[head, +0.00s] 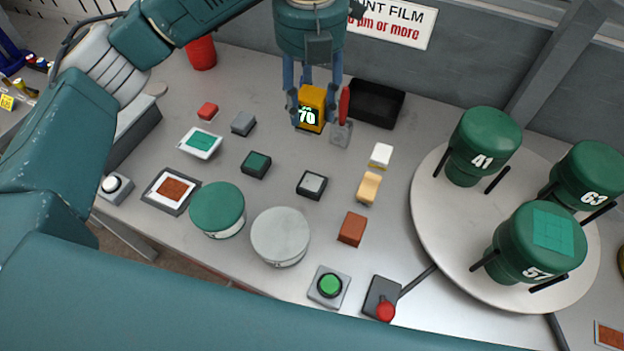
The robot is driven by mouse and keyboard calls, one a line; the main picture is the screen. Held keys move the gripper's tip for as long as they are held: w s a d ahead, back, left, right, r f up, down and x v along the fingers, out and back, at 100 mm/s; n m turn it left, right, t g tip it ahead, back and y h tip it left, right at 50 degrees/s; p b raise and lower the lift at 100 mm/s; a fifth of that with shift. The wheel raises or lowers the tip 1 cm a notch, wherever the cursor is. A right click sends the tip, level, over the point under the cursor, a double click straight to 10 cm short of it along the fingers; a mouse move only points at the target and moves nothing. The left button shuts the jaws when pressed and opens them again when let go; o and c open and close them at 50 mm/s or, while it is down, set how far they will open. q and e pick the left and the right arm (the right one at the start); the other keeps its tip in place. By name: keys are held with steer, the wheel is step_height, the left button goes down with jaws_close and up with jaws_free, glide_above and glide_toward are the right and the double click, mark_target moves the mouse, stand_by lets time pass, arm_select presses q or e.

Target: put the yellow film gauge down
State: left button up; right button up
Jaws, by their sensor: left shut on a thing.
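The yellow film gauge (318,96) shows the number 70 on its dark display. My left gripper (312,100) points down from the top middle and is shut on the gauge, with fingers at both sides of it. The gauge is at the back middle of the grey table (330,245); I cannot tell whether its bottom touches the table. My right gripper does not show.
A red-handled lever (344,104) and a black bin (377,103) stand close right of the gauge. Small blocks, round tins and a green button (330,286) are in front. A turntable (440,230) with green cylinders is at right. Bare table lies left of the gauge.

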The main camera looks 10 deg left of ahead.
arm_select(q)
step_height(320, 180, down, 16)
steer(key=p, duration=0.2)
steer(key=shift+r+p, duration=0.15)
steer(key=shift+p, duration=0.25)
step_height(320, 180, down, 4)
steer(key=shift+p, duration=0.45)
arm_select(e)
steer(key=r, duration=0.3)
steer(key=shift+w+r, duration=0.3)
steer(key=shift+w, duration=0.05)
arm_select(q)
steer(key=shift+f, duration=0.25)
steer(key=o, duration=1)
step_height(320, 180, up, 12)
steer(key=b, duration=0.3)
steer(key=shift+r, duration=0.15)
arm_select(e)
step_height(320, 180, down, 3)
